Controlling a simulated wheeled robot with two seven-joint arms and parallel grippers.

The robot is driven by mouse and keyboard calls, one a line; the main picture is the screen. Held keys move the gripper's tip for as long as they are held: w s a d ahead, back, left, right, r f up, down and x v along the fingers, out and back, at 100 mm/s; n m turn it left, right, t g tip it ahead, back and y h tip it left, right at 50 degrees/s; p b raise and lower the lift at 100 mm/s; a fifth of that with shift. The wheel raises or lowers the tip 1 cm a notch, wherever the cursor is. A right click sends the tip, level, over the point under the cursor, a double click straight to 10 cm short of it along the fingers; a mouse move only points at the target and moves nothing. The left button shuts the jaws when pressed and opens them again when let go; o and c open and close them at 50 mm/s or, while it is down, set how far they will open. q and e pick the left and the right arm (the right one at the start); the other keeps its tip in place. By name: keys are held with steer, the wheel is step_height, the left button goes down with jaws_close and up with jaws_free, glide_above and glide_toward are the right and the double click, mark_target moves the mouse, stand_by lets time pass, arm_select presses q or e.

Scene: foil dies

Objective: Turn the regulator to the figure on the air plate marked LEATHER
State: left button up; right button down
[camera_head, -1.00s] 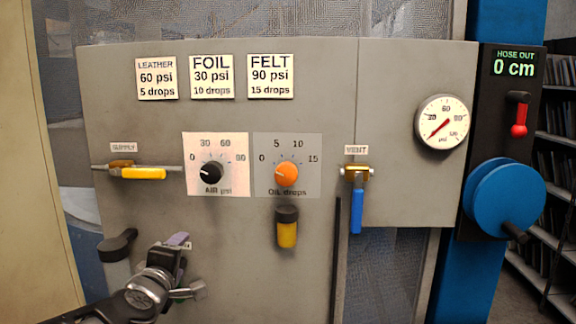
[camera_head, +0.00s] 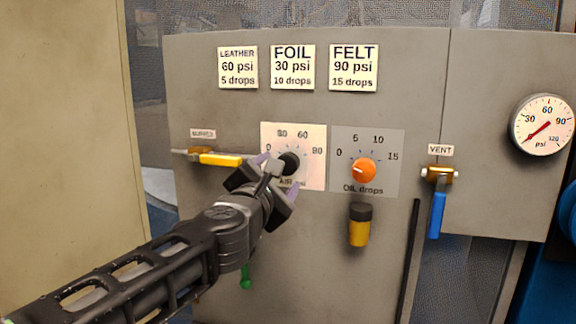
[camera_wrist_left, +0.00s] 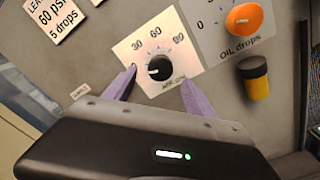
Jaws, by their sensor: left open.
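The LEATHER air plate (camera_head: 238,67) reads 60 psi, 5 drops. My left gripper (camera_head: 277,177) is open in front of the knob. In the left wrist view its purple fingers stand on either side of the knob's lower part; I cannot tell whether they touch. My right gripper is not in view.
The orange oil knob (camera_head: 364,170) is just right of the air plate. The yellow supply lever (camera_head: 221,160) lies left, close to my left gripper. A yellow-black cup (camera_head: 360,226) and blue vent lever (camera_head: 437,215) hang right. The gauge needle (camera_head: 538,132) points low.

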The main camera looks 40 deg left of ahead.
mark_target(287, 175)
arm_select(q)
steer(key=x, duration=0.7)
steer(key=shift+w, duration=0.25)
steer(key=shift+a, duration=0.1)
steer(key=shift+c, duration=0.5)
steer(key=c, duration=1.2)
steer(key=shift+c, duration=0.2)
